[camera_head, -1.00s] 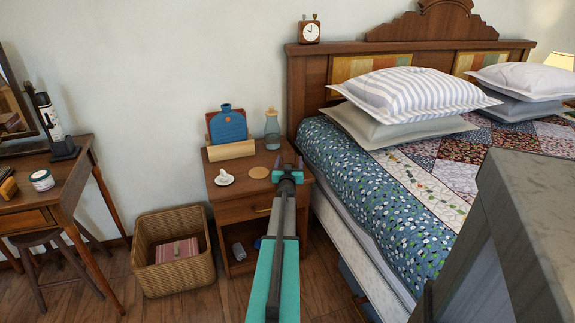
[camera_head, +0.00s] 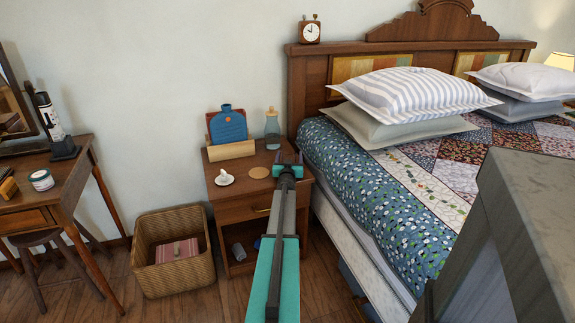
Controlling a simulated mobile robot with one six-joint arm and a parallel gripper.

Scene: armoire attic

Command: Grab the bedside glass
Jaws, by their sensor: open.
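A clear bluish glass vessel (camera_head: 272,131) with a narrow top stands upright at the back right of the nightstand top (camera_head: 235,192). My arm hides part of the nightstand's right front.
A round cork-coloured coaster (camera_head: 259,172), a white cup on a saucer (camera_head: 224,178) and a wooden stand with a blue hot-water bottle (camera_head: 228,126) share the nightstand top. The bed (camera_head: 375,215) is close on the right. A wicker basket (camera_head: 172,287) stands left.

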